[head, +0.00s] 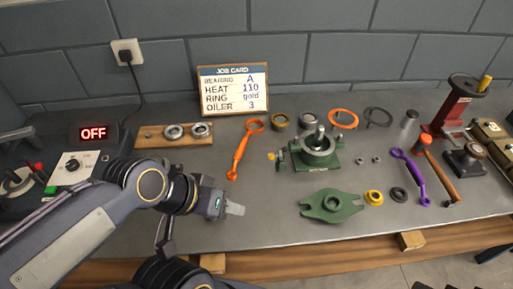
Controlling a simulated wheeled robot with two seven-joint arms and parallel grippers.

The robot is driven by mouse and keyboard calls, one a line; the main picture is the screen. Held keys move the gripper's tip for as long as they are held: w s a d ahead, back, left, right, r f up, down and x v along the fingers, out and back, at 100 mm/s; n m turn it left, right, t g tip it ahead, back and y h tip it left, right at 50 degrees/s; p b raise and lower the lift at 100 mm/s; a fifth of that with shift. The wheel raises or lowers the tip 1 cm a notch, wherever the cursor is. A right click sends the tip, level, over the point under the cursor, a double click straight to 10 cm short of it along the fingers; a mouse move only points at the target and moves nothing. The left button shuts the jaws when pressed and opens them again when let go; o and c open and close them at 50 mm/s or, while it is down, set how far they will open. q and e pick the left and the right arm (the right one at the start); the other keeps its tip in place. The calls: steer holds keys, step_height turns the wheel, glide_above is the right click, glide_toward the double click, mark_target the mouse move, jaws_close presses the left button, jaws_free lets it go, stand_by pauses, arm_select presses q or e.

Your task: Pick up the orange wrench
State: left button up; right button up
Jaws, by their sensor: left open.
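The orange wrench (242,150) lies on the grey bench, left of the green casing. Its ring end is at the back and its other end points to the front left. My left gripper (235,209) is over the front part of the bench, in front of the wrench's near end and apart from it. It is open and nothing shows between its fingers. My right gripper does not show.
A wooden board with bearings (173,136) stands left of the wrench. The green casing (315,152) and a loose green flange (331,206) are to the right. A purple wrench (409,176) lies farther right. A job card (234,88) stands behind.

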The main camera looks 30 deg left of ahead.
arm_select(q)
steer(key=w+a, duration=0.1)
steer(key=g+y+p, duration=0.3)
steer(key=g+y, duration=0.1)
steer(key=g, duration=0.2)
glide_above(243, 142)
steer(key=s, duration=0.1)
step_height(243, 142, down, 7)
steer(key=shift+a+r, duration=0.15)
steer(key=shift+r, duration=0.05)
steer(key=shift+w+a+f, duration=0.1)
steer(key=shift+w+f, duration=0.1)
steer(key=shift+f, duration=0.35)
steer(key=f, duration=0.2)
steer(key=f+p, duration=0.1)
steer(key=f, duration=0.1)
steer(key=f+p, duration=0.1)
steer(key=f, duration=0.1)
steer(key=shift+w+d+f, duration=0.2)
steer(key=shift+w, duration=0.1)
steer(key=shift+f, duration=0.45)
